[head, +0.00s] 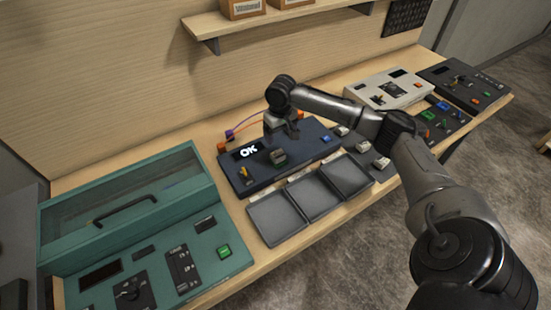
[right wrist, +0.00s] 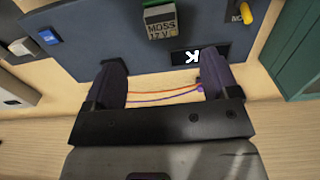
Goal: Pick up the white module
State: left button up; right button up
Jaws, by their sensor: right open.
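Three small blocks with pale tops stand in a row right of the dark blue console (head: 240,179) in the head view: a far one (head: 342,131), a middle one (head: 362,147) and a near one (head: 381,163). I cannot tell which is the white module. One pale block (right wrist: 22,46) shows at the left edge of the right wrist view. My right gripper (head: 287,131) is above the back of the console, its jaws (right wrist: 160,65) open and empty. A grey-green module (head: 278,157) labelled "MOSS 12V" (right wrist: 160,25) sits in the console, apart from the fingers. My left gripper is out of view.
The console display (head: 248,152) reads "OK". Red and purple wires (right wrist: 160,97) run behind the console. Grey trays (head: 278,219) lie in front. A teal cased unit (head: 190,262) stands left; a white panel (head: 388,88) stands right. A shelf (head: 270,27) hangs above.

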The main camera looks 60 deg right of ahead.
aim_at(279, 155)
notch_tip(279, 155, down, 12)
jog(key=shift+r, duration=0.1)
dwell(0.6)
jog(key=c, duration=1.1)
jog(key=shift+r, duration=0.1)
